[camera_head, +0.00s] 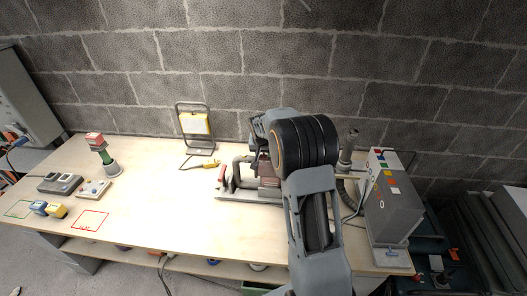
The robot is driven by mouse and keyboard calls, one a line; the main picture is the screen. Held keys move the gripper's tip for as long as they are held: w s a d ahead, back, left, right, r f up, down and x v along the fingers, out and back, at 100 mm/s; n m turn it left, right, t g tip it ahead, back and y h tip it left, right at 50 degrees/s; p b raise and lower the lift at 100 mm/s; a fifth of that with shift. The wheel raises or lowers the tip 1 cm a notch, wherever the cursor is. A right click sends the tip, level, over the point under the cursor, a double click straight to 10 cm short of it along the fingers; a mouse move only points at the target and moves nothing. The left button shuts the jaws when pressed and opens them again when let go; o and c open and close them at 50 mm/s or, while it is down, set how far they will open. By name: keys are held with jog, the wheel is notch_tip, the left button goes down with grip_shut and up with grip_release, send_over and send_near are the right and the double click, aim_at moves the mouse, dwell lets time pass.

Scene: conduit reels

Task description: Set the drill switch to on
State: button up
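My arm reaches in from the front and its thick black joint covers the middle of the bench. My gripper is hidden behind it, so its fingers do not show. Behind and left of the arm is a grey machine with a dark red body (267,181), on a flat base with a red-handled part (222,174) at its left; most of it is covered. I cannot tell surely whether this is the drill, and no switch on it can be made out. A grey box with small coloured patches (392,207) stands at the right end of the bench.
The wooden bench (160,225) is clear at centre left. A work lamp (194,124) stands at the back. Grey and white control boxes (94,189), a green-and-red item (103,152) and small blue and yellow items (56,210) sit left. A hose (352,192) runs right of my arm.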

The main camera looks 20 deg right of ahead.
jog(key=shift+f, duration=0.1)
jog(key=shift+c, duration=0.2)
grip_shut()
dwell(0.4)
